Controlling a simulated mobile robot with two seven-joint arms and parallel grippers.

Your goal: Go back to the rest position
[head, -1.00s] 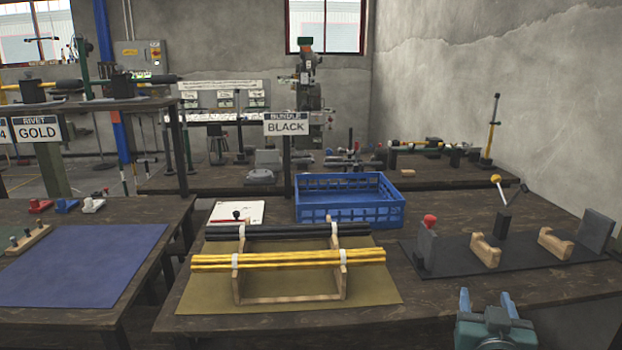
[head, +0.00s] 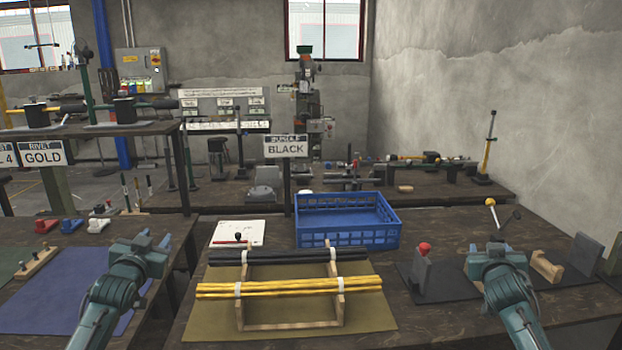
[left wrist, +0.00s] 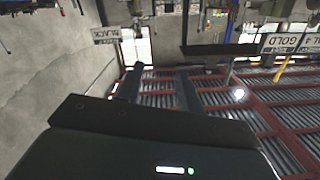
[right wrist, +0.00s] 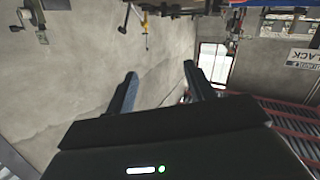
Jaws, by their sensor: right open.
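My left gripper (head: 153,240) is raised above the blue mat on the left table. In the left wrist view its two fingers (left wrist: 157,85) stand apart with nothing between them. My right gripper (head: 497,250) is raised in front of the dark fixture plate on the right. In the right wrist view its fingers (right wrist: 162,85) are spread and empty. Both grippers point away from me and touch nothing that I can see.
A wooden rack holds a yellow rod bundle (head: 290,287) and a black rod bundle (head: 290,256). A blue crate (head: 350,238) stands behind it. The fixture plate (head: 430,286) carries a red-knobbed post (head: 422,268). The blue mat (head: 50,295) is bare.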

